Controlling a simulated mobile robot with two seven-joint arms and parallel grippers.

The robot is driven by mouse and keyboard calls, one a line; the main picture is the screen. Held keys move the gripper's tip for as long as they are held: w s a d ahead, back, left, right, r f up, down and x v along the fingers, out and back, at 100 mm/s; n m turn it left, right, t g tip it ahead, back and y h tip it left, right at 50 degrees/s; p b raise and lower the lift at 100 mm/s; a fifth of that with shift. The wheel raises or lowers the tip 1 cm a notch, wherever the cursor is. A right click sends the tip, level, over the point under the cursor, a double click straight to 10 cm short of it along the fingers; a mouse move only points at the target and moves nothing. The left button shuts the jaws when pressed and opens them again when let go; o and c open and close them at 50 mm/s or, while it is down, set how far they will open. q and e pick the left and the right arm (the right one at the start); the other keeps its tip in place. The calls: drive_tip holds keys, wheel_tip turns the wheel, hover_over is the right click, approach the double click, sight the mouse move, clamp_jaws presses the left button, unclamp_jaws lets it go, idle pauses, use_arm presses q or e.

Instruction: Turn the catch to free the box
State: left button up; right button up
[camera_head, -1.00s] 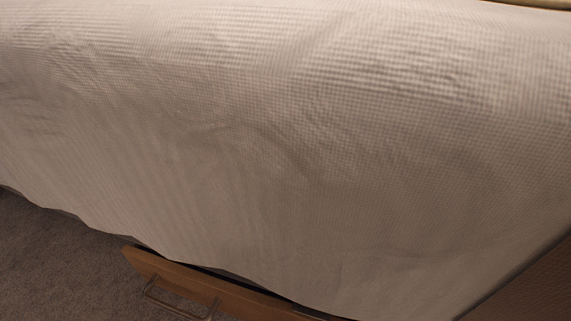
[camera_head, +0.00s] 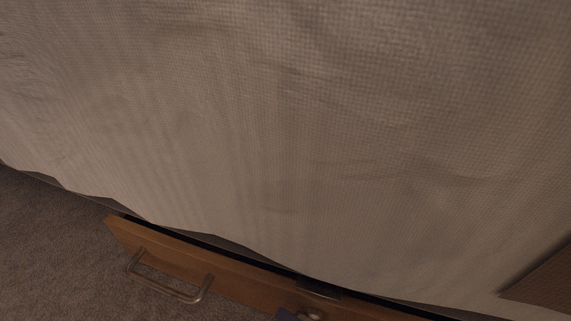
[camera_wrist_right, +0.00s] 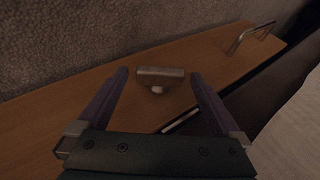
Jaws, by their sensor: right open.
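The box looks like a drawer with a wooden front (camera_head: 240,285) under the bed cover; it also shows in the right wrist view (camera_wrist_right: 60,120). The catch (camera_wrist_right: 160,74) is a short metal bar on a round stem on that front. It lies crosswise between the fingertips, with a gap on each side. My right gripper (camera_wrist_right: 158,82) is open, its purple fingers on either side of the catch. In the head view only a bit of a purple finger shows at the bottom edge, beside the partly cut-off catch (camera_head: 313,317). My left gripper is out of view.
A metal bow handle (camera_head: 168,283) sits on the left part of the wooden front. A pale bed cover (camera_head: 250,130) hangs over its top edge. A small dark bracket (camera_head: 320,289) is at that edge. Grey carpet (camera_head: 50,260) is clear at the lower left.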

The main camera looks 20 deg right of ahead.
drive_tip(key=shift+w+f, duration=0.2)
drive_tip(key=shift+f, duration=0.1)
drive_tip(key=shift+a, duration=0.1)
drive_tip(key=shift+c, duration=0.2)
drive_tip(key=c, duration=1.3)
